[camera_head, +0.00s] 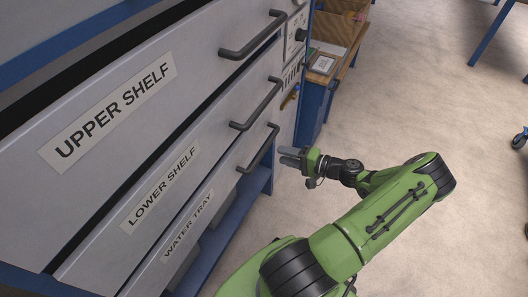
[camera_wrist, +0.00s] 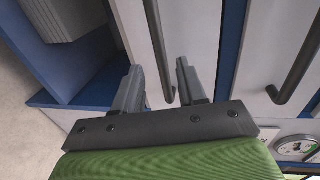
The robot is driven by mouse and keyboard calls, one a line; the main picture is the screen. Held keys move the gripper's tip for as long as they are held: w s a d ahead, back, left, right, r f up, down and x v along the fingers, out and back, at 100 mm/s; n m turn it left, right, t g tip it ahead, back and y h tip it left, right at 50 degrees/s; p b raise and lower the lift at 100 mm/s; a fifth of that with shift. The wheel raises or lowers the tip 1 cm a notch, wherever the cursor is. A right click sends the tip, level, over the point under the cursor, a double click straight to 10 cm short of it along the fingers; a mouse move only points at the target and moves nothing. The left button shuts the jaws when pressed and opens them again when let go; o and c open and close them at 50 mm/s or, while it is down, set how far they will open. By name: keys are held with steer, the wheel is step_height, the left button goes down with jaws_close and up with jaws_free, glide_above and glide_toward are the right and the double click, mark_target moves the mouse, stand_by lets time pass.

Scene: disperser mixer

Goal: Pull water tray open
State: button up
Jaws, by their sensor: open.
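The water tray drawer is the lowest labelled front on the cabinet, with a WATER TRAY label (camera_head: 187,226). Its dark bar handle (camera_head: 262,150) is at the right end of that front. My gripper (camera_head: 284,155) is just right of this handle, with its fingers pointing at it. In the wrist view my gripper (camera_wrist: 158,84) is open, one finger on each side of a dark bar handle (camera_wrist: 156,35). The handle's near end shows between the fingers. I see no finger closed on it, and cannot tell whether they touch it.
Above are the LOWER SHELF handle (camera_head: 257,104) and the UPPER SHELF handle (camera_head: 253,35).

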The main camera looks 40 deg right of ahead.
mark_target(264, 149)
steer(key=b+x, duration=0.1)
steer(key=x, duration=0.7)
steer(key=shift+w+f, duration=0.15)
steer(key=shift+w, duration=0.1)
jaws_close()
